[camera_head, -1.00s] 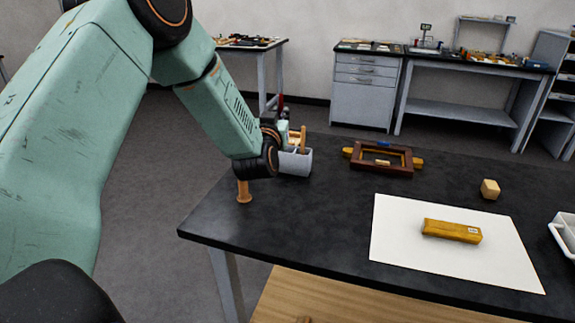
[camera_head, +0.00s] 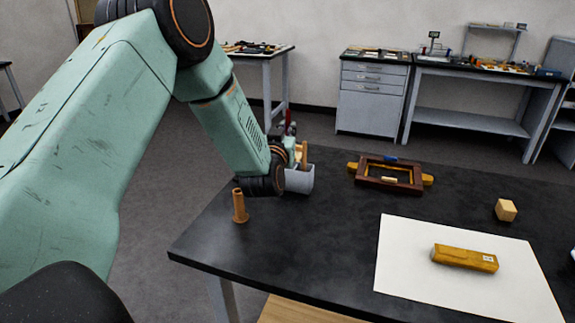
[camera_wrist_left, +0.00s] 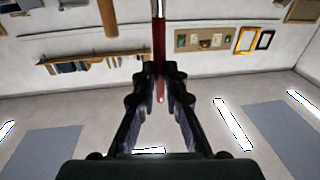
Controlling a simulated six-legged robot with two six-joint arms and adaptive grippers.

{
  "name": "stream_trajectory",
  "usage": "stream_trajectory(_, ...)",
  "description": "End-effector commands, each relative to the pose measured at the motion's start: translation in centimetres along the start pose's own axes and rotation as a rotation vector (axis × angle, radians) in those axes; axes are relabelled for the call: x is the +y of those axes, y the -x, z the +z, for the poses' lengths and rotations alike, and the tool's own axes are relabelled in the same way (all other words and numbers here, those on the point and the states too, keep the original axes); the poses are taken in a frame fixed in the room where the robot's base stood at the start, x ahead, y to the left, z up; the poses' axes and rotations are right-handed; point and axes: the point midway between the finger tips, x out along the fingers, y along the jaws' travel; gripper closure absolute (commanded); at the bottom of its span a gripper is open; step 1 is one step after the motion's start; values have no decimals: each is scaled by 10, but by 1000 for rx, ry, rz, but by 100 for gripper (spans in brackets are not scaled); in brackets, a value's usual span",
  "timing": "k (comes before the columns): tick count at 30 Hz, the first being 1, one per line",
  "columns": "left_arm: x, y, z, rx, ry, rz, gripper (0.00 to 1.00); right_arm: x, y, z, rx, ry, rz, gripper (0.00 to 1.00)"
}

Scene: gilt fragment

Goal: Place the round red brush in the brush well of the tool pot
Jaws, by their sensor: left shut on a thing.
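My left gripper (camera_head: 285,143) is just behind the grey tool pot (camera_head: 299,180), partly hidden by its own wrist. In the left wrist view its fingers (camera_wrist_left: 160,78) are closed on the red handle of the round red brush (camera_wrist_left: 159,50). The handle's rounded end shows between the fingers, and its other end runs out of the top of the picture. In the head view a small red part of the brush (camera_head: 289,122) rises above the gripper. The pot stands upright near the table's left edge, with a wooden handle (camera_head: 303,152) at it. Its wells are mostly hidden. My right gripper is not in view.
A brown wooden peg (camera_head: 240,207) stands left of the pot near the table edge. A dark wooden frame (camera_head: 390,172) lies to the right. A yellow block (camera_head: 464,258) lies on a white sheet (camera_head: 410,278), near a small wooden block (camera_head: 506,210). The table between is clear.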

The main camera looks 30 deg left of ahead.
Motion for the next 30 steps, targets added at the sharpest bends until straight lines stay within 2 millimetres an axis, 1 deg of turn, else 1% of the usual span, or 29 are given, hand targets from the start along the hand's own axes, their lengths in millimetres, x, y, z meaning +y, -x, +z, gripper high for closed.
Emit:
stream_trajectory(1, 0, 1, 12, -2, -3, 0, 100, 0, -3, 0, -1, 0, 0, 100)
stream_trajectory(3, 0, 1, 22, -1, -1, -1, 100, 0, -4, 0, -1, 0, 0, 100)
stream_trajectory(10, 0, 1, 37, 1, 0, -1, 100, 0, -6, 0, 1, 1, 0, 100)
stream_trajectory(16, 0, 0, 65, 0, -1, 0, 100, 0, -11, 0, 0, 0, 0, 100)
stream_trajectory(18, 0, 0, 69, 1, 0, 0, 100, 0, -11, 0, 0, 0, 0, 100)
stream_trajectory(24, -1, -2, 67, 2, 1, -1, 100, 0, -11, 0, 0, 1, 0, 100)
stream_trajectory(25, -1, -2, 68, 2, 1, -1, 87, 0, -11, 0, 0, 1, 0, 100)
stream_trajectory(30, -1, -2, 68, 1, 1, -1, 73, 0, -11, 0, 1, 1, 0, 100)
